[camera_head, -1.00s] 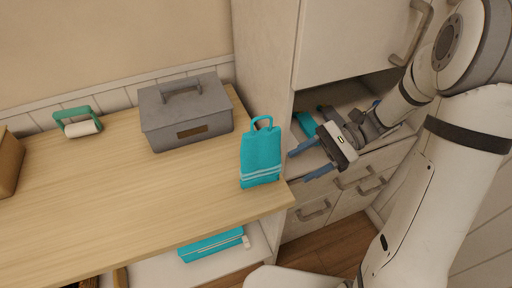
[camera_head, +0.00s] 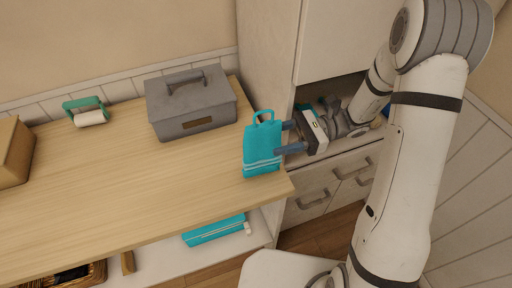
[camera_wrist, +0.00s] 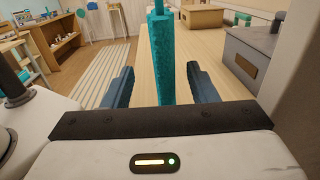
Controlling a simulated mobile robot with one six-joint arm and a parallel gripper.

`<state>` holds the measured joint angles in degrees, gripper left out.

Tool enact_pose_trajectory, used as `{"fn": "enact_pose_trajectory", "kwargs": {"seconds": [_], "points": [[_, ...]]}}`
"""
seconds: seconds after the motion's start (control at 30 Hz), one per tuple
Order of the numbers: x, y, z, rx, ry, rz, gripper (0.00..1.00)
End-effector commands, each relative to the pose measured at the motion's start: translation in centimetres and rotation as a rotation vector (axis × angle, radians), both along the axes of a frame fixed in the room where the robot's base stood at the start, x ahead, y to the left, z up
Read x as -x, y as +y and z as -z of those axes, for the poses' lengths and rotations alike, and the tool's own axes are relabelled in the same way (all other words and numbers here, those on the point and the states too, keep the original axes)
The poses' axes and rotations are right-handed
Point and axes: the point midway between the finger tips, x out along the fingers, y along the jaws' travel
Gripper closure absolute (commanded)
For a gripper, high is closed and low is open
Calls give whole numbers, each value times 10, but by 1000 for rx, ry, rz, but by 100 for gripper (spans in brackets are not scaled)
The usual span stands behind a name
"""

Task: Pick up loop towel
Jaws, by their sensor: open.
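The loop towel (camera_head: 262,150) is teal with pale stripes near its bottom and a loop at its top. It stands upright at the right front corner of the wooden counter. My gripper (camera_head: 287,138) is at the towel's right side, with its blue fingers pointing left toward it. In the wrist view the towel (camera_wrist: 161,60) rises upright, edge-on, between the two fingers (camera_wrist: 160,85). The fingers are apart with a gap on each side of the towel. The towel's lower end is hidden behind my gripper's body there.
A grey toolbox (camera_head: 192,108) stands behind the towel on the counter (camera_head: 120,170). A green-handled roller (camera_head: 87,112) and a brown box (camera_head: 14,152) are farther left. A teal folded item (camera_head: 214,230) lies on the shelf below. A tall cabinet (camera_head: 268,55) stands close behind the towel.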

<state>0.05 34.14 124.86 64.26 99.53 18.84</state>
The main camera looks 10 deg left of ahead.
Motion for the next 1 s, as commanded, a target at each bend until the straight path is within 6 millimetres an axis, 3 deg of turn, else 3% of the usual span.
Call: {"fn": "enact_pose_trajectory", "kwargs": {"seconds": [0.23, 0.53, 1.0], "points": [[13, 32, -5, 1, 0, -2, 47], [15, 36, -3, 2, -1, 2, 47], [15, 35, -3, 2, -1, 3, 86]]}}
